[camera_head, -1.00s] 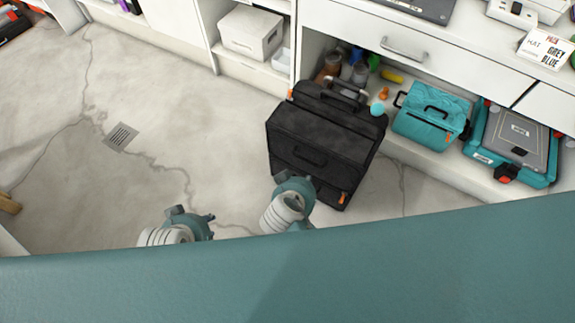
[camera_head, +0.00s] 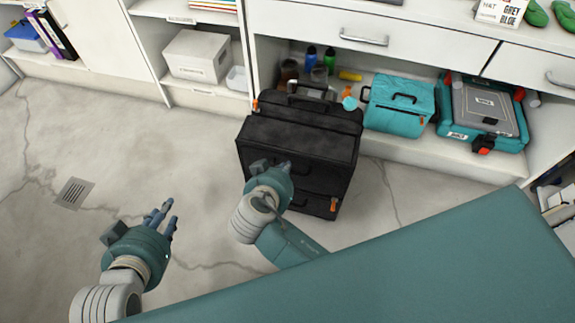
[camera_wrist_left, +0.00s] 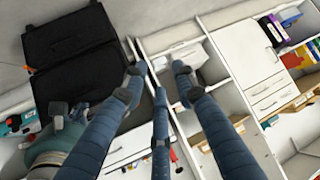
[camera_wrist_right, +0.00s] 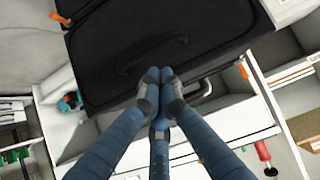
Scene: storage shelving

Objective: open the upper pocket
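A black bag (camera_head: 310,140) stands upright on the floor by the shelving. Its pockets look closed. One orange zipper pull (camera_head: 255,104) is at its upper left, another orange pull (camera_head: 333,203) at its lower right. My right gripper (camera_head: 285,166) is in front of the bag and hides part of its front. In the right wrist view, the right gripper's fingertips (camera_wrist_right: 160,80) are together with nothing visible between them, near the dark handle (camera_wrist_right: 155,52); contact is unclear. Orange pulls (camera_wrist_right: 60,18) show there too. My left gripper (camera_head: 165,213) is open and empty, left of the bag.
A teal bag (camera_head: 400,105) and a teal case (camera_head: 490,110) sit on the low shelf right of the black bag. Bottles (camera_head: 311,57) stand behind it. A floor drain (camera_head: 73,192) is at left. The floor left of the bag is clear.

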